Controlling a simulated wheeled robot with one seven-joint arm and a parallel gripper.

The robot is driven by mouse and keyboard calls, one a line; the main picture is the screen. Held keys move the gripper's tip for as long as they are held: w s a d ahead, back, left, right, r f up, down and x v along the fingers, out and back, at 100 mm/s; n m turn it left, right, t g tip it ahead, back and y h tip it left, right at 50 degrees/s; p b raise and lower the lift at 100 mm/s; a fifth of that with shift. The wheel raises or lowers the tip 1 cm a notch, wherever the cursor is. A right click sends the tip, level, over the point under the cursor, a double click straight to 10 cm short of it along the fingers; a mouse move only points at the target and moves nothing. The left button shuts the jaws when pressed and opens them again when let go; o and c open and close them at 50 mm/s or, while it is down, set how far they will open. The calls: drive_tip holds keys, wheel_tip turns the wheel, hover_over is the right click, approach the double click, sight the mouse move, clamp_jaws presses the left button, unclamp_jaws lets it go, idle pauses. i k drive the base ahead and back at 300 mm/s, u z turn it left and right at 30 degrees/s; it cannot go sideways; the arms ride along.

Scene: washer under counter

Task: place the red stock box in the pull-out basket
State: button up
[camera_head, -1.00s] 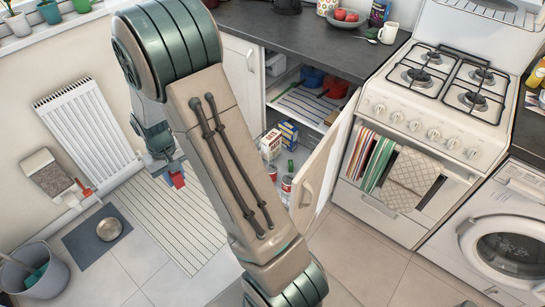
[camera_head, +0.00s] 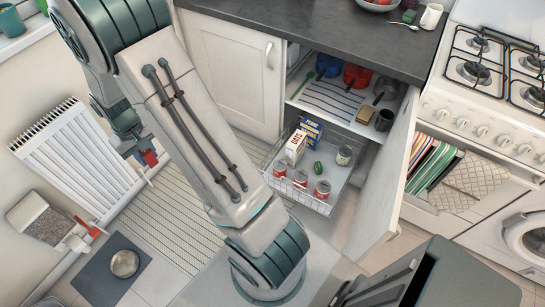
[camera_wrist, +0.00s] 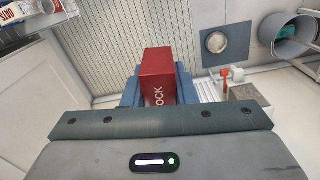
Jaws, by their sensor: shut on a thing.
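The red stock box (camera_wrist: 158,78) is between the fingers of my gripper (camera_wrist: 160,88) in the wrist view, with part of its lettering showing. In the head view the box (camera_head: 149,158) is a small red patch at the end of my gripper (camera_head: 143,155), held in the air left of the cabinet. The pull-out basket (camera_head: 318,206) is a wire basket at the bottom of the open cabinet, to the right of my arm. It holds an oats box, a blue box, several red-and-white cans, a pale can and a green item.
The cabinet door (camera_head: 385,190) stands open to the right of the basket. The shelf above (camera_head: 335,105) carries pots, a striped cloth and a mug. A radiator (camera_head: 75,155), a mat with a bowl (camera_head: 110,275) and a striped rug (camera_head: 185,215) lie to the left.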

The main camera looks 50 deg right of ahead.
sight(332, 183)
drive_tip(key=i, duration=0.65)
drive_tip(key=z, duration=2.75)
drive_tip(key=i, duration=0.5)
drive_tip(key=u, duration=0.05)
